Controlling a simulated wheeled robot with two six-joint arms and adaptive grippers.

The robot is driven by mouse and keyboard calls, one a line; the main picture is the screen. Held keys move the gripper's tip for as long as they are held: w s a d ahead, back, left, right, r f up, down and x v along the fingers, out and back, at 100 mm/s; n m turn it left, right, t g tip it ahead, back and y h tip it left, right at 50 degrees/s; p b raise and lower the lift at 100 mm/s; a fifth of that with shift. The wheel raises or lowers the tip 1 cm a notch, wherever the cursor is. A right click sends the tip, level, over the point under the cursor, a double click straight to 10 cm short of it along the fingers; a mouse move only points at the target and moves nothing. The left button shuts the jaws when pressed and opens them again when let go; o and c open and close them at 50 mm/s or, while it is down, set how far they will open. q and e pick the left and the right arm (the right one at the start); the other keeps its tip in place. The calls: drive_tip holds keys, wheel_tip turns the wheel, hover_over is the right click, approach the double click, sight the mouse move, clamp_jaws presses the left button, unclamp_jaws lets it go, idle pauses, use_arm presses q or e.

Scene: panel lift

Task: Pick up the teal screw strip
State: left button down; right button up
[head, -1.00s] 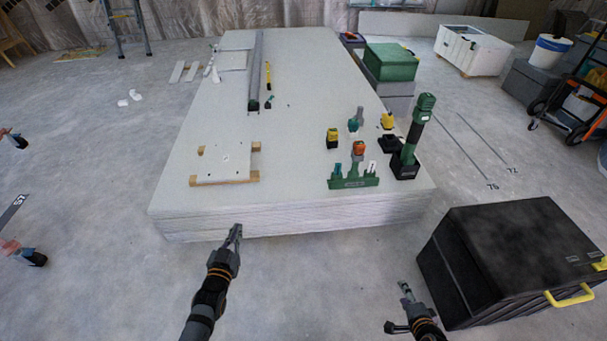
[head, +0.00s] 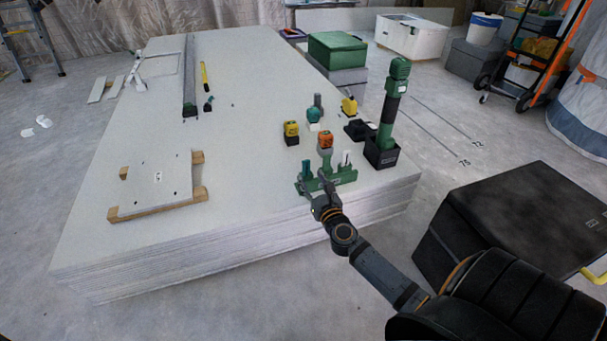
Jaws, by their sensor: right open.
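A green rack (head: 346,177) stands at the near right of the stacked white panels (head: 130,205). A small teal strip (head: 306,168) stands upright at the rack's left end; I take it to be the teal screw strip. A white strip (head: 346,158) stands at its right end and an orange-topped tool (head: 325,141) in the middle. My right gripper (head: 324,178) is open at the rack's front, just right of the teal strip and apart from it. It hides part of the rack's middle. My left gripper is out of view.
Behind the rack are a yellow tool (head: 291,130), a teal tool (head: 314,115) and a tall green tool (head: 393,100) in a dark holder. A small panel on wooden battens (head: 157,185) lies at left. A black case (head: 510,215) stands on the floor at right.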

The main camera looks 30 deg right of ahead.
sight(307, 170)
drive_tip(key=shift+b+x, duration=0.5)
drive_tip(key=shift+x, duration=2.2)
clamp_jaws()
